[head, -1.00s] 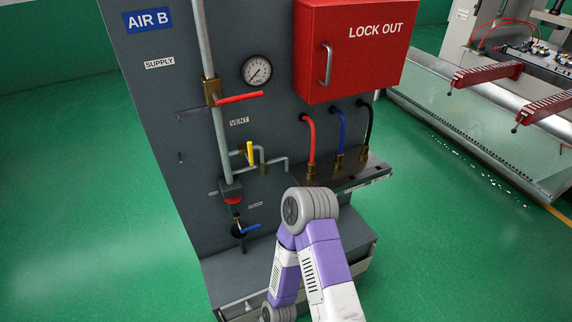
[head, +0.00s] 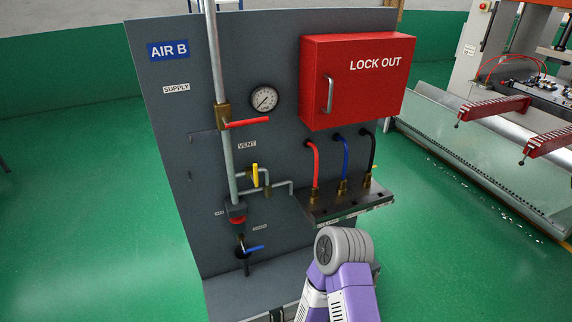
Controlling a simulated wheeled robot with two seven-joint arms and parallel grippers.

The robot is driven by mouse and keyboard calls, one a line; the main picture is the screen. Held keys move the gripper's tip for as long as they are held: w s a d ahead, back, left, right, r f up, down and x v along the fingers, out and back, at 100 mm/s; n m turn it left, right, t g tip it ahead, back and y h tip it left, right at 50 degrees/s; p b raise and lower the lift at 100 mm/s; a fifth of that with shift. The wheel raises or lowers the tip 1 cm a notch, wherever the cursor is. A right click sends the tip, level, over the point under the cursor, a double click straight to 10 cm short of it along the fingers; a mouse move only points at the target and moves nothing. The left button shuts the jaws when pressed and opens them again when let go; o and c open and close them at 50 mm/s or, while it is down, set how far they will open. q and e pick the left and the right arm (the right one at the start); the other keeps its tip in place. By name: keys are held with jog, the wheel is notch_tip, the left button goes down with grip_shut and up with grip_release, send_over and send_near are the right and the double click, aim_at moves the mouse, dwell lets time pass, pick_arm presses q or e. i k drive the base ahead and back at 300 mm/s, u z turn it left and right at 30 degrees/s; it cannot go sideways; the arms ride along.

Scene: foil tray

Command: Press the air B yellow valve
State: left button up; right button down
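The yellow valve (head: 255,174) has an upright handle on a small side pipe, just below the VENT label (head: 247,145). It belongs to the grey panel marked AIR B (head: 168,50). Part of my arm, purple and white with a grey joint, shows at the bottom of the head view, below and right of the valve and apart from it.
A red-handled valve (head: 246,123) and a pressure gauge (head: 264,98) sit above the yellow valve. A blue-handled valve (head: 254,248) is below. A red LOCK OUT box (head: 352,82) and a hose shelf (head: 345,202) stick out at right. Green floor is clear at left.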

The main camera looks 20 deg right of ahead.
aim_at(255, 176)
jog(key=z, duration=0.7)
jog(key=i, duration=0.5)
